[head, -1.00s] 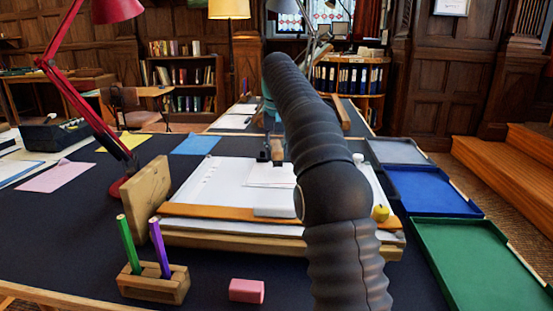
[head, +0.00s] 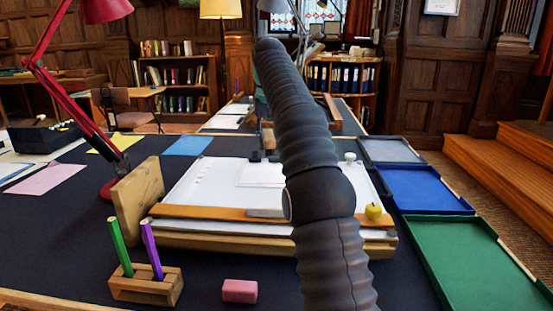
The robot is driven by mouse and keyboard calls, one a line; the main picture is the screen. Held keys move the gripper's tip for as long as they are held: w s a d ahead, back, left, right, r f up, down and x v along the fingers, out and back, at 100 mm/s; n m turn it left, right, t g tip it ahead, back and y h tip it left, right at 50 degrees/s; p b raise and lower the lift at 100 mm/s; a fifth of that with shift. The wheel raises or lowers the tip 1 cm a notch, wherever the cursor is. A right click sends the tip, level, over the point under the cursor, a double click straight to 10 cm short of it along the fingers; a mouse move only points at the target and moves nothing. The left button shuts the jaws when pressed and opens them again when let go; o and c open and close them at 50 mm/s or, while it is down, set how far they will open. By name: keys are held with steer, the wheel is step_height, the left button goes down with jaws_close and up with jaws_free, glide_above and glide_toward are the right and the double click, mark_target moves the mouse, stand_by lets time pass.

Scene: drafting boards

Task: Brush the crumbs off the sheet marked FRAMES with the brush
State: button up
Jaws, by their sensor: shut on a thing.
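A drawing board (head: 170,226) lies tilted on the dark table with a large white sheet (head: 190,194) on it. A smaller white sheet (head: 256,178) lies near its middle. Small pale bits (head: 203,170) dot the left of the large sheet; they may be the crumbs. No FRAMES marking can be read. My gripper (head: 264,156) shows as dark tips at the board's far edge, partly behind my arm. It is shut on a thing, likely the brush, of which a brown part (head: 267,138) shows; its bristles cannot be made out.
A wooden pen holder (head: 146,286), a pink eraser (head: 239,291) and an upright wooden block (head: 138,200) stand near the board. A yellow ball-like thing (head: 373,211) sits at its right ledge. Grey, blue and green trays (head: 470,262) line the right. A red lamp (head: 75,95) stands left.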

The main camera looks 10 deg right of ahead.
steer(key=shift+s+a+r, duration=0.2)
steer(key=shift+s+r, duration=0.4)
steer(key=shift+r, duration=0.2)
glide_above(269, 172)
steer(key=shift+s+a+f, duration=0.1)
steer(key=shift+s+f, duration=0.1)
steer(key=shift+f, duration=1.3)
steer(key=shift+s+f, duration=0.15)
steer(key=shift+f, duration=1.35)
steer(key=shift+f+b, duration=0.6)
steer(key=shift+f, duration=0.4)
